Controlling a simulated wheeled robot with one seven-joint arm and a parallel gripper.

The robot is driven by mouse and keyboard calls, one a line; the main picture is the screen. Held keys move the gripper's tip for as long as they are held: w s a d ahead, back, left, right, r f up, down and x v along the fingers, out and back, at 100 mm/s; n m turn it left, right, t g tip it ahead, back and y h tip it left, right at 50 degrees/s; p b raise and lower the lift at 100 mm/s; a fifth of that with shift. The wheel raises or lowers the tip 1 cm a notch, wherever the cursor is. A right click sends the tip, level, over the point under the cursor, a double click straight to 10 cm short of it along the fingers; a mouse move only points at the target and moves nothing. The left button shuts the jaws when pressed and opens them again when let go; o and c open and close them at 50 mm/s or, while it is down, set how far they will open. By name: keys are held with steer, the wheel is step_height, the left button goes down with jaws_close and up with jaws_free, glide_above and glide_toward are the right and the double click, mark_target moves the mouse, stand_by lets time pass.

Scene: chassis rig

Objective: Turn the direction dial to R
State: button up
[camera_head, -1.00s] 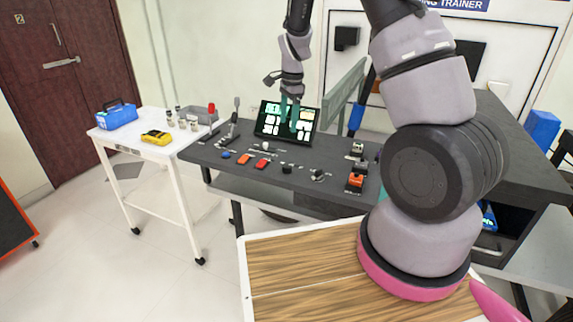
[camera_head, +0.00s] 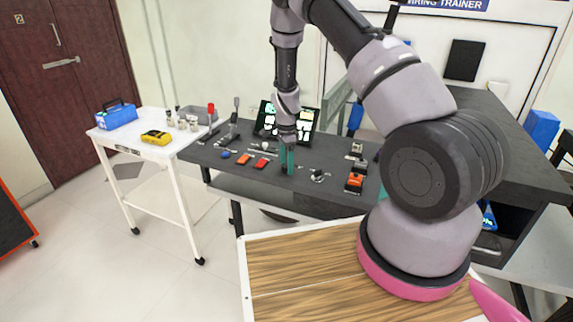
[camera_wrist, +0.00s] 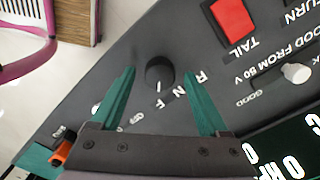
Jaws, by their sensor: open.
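The direction dial (camera_wrist: 160,72) is a round black knob with a short white mark on its lower part in the wrist view. The white letters R, N and F are printed to its right and lower right, with R uppermost. My gripper (camera_wrist: 160,73) is open, with its two green fingers on either side of the dial and a visible gap on each side. I cannot tell how far the tips are above the panel. In the head view my gripper (camera_head: 288,172) points down over the front of the dark console (camera_head: 225,158) and hides the dial.
A red switch labelled TAIL (camera_wrist: 232,18) and a pale knob (camera_wrist: 296,73) lie right of the dial in the wrist view. A lit display (camera_head: 304,118) stands behind my gripper. An orange switch (camera_head: 355,180) is to the right. A white cart (camera_head: 140,146) stands left.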

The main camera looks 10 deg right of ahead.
steer(key=shift+f, duration=0.3)
jaws_close()
